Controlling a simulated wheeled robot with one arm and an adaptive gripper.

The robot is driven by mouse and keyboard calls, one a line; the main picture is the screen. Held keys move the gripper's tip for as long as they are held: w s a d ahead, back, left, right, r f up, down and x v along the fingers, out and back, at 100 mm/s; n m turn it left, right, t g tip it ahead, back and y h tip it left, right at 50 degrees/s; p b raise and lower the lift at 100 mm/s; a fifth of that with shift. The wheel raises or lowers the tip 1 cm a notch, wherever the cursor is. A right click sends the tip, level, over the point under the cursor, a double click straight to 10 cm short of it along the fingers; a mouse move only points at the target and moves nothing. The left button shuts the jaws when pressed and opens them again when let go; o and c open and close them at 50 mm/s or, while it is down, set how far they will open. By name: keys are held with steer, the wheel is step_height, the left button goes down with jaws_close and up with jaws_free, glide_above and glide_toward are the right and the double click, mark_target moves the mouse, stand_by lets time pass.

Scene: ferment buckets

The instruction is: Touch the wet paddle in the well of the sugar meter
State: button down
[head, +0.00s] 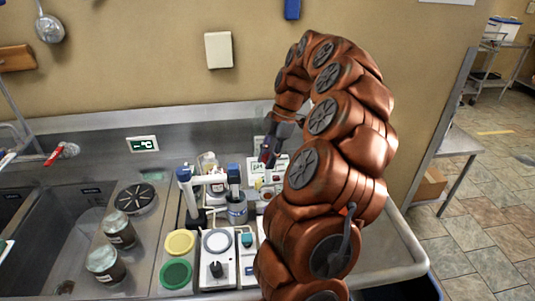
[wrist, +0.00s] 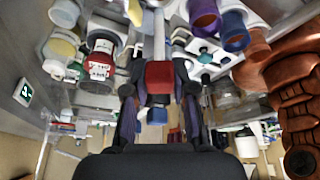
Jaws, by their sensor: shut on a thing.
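My gripper (head: 268,152) is over the back of the counter, with my arm arching down to it from the right. In the wrist view its two dark fingers (wrist: 160,112) are closed on a slim paddle (wrist: 159,75), which shows a red block and a pale shaft between them. The paddle's wet end is not clear in either view. A small white box with a display (head: 257,168), perhaps the sugar meter, stands just below the gripper in the head view. Its well is not visible, and I cannot tell whether the paddle touches anything.
A white stirrer-like device (head: 216,266) with a round plate and knob stands at the front. Yellow (head: 179,243) and green (head: 175,273) round lids lie left of it. A blue-topped stand (head: 187,190) rises behind. Two jars (head: 118,230) (head: 105,264) stand by the sink at left.

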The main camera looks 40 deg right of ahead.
mark_target(265, 179)
steer(key=shift+f, duration=1.35)
steer(key=shift+f+b, duration=0.8)
steer(key=shift+f, duration=0.15)
steer(key=shift+f+b, duration=0.45)
steer(key=shift+b, duration=0.5)
stand_by(0.7)
steer(key=shift+r, duration=3)
